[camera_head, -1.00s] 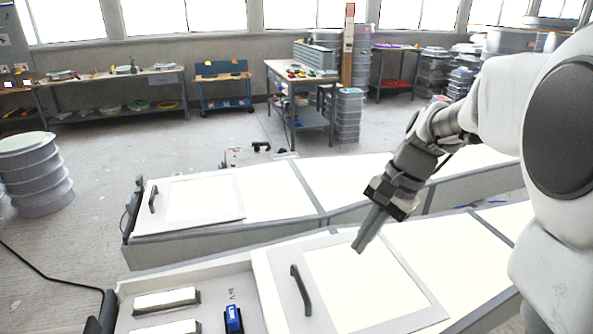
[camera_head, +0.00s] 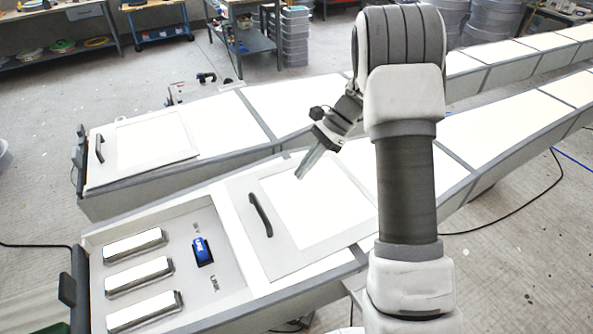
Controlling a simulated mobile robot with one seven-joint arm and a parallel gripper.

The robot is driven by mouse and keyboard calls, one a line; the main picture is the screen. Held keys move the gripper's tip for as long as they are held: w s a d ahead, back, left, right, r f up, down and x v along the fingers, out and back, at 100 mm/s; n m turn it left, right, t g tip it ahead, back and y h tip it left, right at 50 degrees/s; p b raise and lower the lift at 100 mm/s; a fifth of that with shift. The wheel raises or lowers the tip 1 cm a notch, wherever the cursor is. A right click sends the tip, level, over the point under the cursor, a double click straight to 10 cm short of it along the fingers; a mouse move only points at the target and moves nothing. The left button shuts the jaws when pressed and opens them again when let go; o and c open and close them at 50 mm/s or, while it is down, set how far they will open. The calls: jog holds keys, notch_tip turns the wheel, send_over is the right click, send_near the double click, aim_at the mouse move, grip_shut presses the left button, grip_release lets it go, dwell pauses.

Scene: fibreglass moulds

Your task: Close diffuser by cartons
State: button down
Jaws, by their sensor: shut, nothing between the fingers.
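Two long white panelled housings lie side by side. On the near one, a framed white diffuser (camera_head: 322,212) with a dark bar handle (camera_head: 260,215) sits to the right of an open bay (camera_head: 215,282), leaving the bay uncovered. On the far one, a similar diffuser (camera_head: 153,143) with a dark handle (camera_head: 99,149) lies over the left end. My gripper (camera_head: 301,177) is shut and empty. It points down and left above the near diffuser, right of and beyond its handle. Cartons cannot be made out clearly.
The open bay holds several white bars (camera_head: 144,307) and a blue switch-like part (camera_head: 199,247). A dark bracket (camera_head: 69,290) stands at its left end. A workbench (camera_head: 240,38) stands at the back. A cable crosses the floor at right. Floor beyond the far housing is mostly clear.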

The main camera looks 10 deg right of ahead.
send_near(272, 213)
jog(key=shift+s+a+f+p, duration=0.2)
jog(key=shift+a+f, duration=0.1)
jog(key=shift+a, duration=0.2)
jog(key=shift+s+a+f+p, duration=0.15)
jog(key=shift+a+f+p, duration=0.1)
jog(key=shift+a, duration=0.25)
jog(key=shift+s+a+f+p, duration=0.1)
jog(key=shift+s+a+f, duration=0.05)
jog(key=shift+a, duration=0.5)
jog(key=shift+s+a+f+p, duration=0.15)
jog(key=shift+a, duration=0.45)
jog(key=shift+s+a+f+p, duration=0.1)
jog(key=shift+s+a+f, duration=0.05)
jog(key=shift+a, duration=0.5)
jog(key=shift+a, duration=0.1)
